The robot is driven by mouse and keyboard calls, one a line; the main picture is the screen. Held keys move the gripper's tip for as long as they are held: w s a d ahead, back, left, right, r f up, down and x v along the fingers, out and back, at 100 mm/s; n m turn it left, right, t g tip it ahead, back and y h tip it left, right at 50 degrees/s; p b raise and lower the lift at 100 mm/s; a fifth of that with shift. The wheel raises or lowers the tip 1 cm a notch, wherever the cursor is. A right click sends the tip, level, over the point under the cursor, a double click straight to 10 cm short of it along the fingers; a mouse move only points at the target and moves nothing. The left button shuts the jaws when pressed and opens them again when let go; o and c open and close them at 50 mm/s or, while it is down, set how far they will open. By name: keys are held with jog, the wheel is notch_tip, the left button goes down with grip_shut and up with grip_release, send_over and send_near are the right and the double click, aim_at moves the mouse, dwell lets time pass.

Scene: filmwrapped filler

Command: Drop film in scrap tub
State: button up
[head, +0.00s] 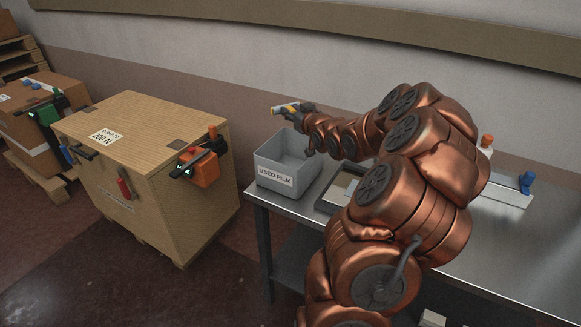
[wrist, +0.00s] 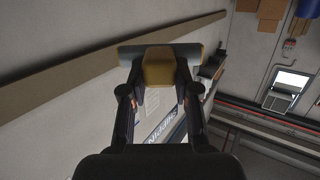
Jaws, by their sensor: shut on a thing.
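My gripper (head: 292,108) is shut on a small roll of film (head: 279,110), which looks pale with a yellow band. In the wrist view the fingers (wrist: 158,80) close on the yellow middle of the film (wrist: 158,66), and its grey ends stick out on both sides. The scrap tub (head: 275,180) is a grey open box labelled "USED FILM" on the left end of the metal bench. The film is held in the air, higher than the tub's rim and apart from it. It appears over the tub's back part, though the exact depth is unclear.
The metal bench (head: 480,255) carries a dark tray (head: 328,203) just right of the tub, partly behind my arm. A blue and an orange item stand farther right.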

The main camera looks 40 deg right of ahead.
notch_tip(320, 180, down, 6)
jog(key=s+d+b, duration=0.1)
jog(key=b, duration=0.3)
jog(key=shift+s+d+f, duration=0.2)
jog(key=shift+s+d, duration=0.1)
jog(key=shift+s, duration=0.05)
jog(key=o, duration=1.1)
jog(key=shift+v, duration=6.05)
jog(key=shift+w+a+f, duration=0.1)
